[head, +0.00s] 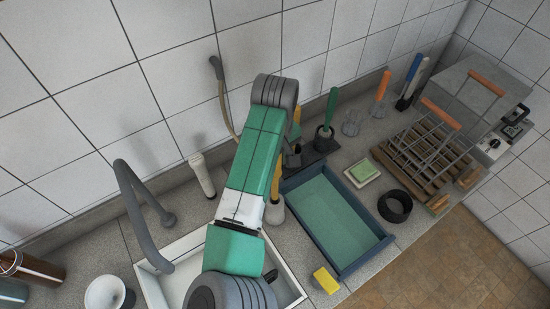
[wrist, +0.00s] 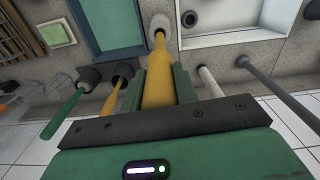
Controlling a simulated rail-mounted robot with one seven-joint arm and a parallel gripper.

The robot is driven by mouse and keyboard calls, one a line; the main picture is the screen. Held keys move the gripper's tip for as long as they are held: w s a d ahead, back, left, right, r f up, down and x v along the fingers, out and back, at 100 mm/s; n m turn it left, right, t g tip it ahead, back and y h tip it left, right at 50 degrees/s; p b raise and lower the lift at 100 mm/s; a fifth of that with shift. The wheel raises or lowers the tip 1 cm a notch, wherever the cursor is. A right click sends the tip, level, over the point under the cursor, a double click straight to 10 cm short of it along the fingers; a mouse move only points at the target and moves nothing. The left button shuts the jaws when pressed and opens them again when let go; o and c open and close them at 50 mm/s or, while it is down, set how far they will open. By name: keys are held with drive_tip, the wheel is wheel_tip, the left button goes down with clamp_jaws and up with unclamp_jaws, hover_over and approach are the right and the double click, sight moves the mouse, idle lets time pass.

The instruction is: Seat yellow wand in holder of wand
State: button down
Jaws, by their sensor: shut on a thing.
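The yellow wand (wrist: 158,88) is between the green fingers of my gripper (wrist: 160,80), which is shut on it. Its far end meets a pale cone (wrist: 160,24); I cannot tell whether this is its head or a separate holder. In the head view my arm hides the fingers, and only a strip of the yellow wand (head: 276,186) shows, above the pale cone (head: 275,213). Beside it, an amber-handled wand (wrist: 112,95) stands in a dark holder (wrist: 122,70). A green-handled wand (wrist: 66,110) stands in another dark holder (wrist: 88,74).
A blue tray (head: 345,273) with a green bottom lies right of the cone, and a white sink (head: 150,287) lies left. A grey faucet (head: 133,200) and a white upright tube (head: 202,175) stand near the wall. A wooden rack (head: 405,165) and black ring (head: 395,207) are further right.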

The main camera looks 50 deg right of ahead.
sight(275, 188)
drive_tip(key=shift+p, duration=0.6)
drive_tip(key=shift+f+b, duration=2.45)
drive_tip(key=shift+f, duration=4.55)
drive_tip(key=c, duration=1)
unclamp_jaws()
wheel_tip(275, 188, up, 8)
drive_tip(key=shift+f, duration=0.1)
